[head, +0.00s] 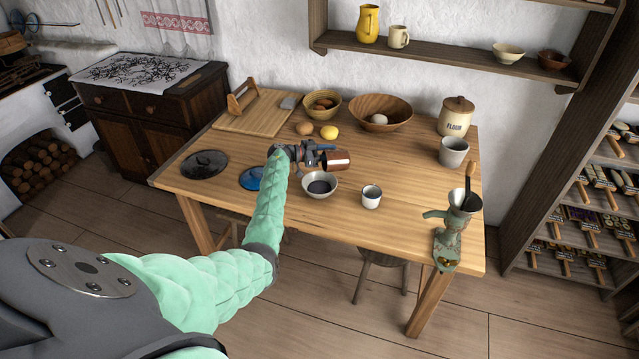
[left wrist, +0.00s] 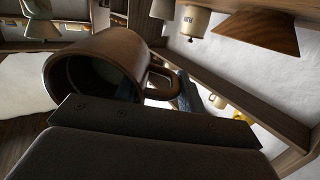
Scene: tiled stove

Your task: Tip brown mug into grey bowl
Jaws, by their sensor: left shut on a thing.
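The brown mug (head: 337,161) is held in my left gripper (head: 318,155), above the table just behind the grey bowl. It lies tipped on its side in the head view. In the left wrist view the brown mug (left wrist: 125,60) shows its open mouth and its handle, with the gripper fingers (left wrist: 185,95) at the handle side. The grey bowl (head: 320,178) stands on the table just below and in front of the mug, with something dark inside it. I cannot tell whether anything is coming out of the mug. My right gripper is not in view.
A white cup (head: 371,196) stands right of the bowl. A blue dish (head: 251,178) and a dark lid (head: 204,164) lie to the left. A lemon (head: 329,132) and a wooden bowl (head: 380,111) are behind. A grinder (head: 455,225) is clamped at the right edge.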

